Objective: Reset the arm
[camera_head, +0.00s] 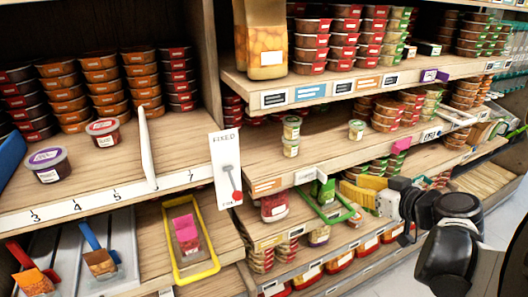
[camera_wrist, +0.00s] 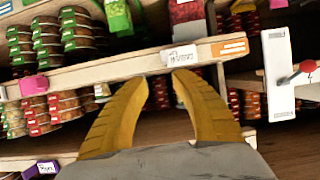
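My gripper (camera_head: 350,190) has two yellow fingers and reaches in from the right in the head view, in front of the middle shelves. In the wrist view my gripper (camera_wrist: 161,78) has its fingertips apart with nothing held between them. Beyond the tips there is a shelf edge with a white label (camera_wrist: 181,56). The wrist picture looks upside down against the head view. My dark wrist and arm show at the lower right of the head view.
A white panel with a red-knobbed lever (camera_head: 237,197) stands left of my gripper; this panel also shows in the wrist view (camera_wrist: 278,75). A green tray (camera_head: 340,217) lies close by my fingers. Stacked tubs fill the shelves. A yellow tray (camera_head: 205,271) sits lower left. Floor is at right.

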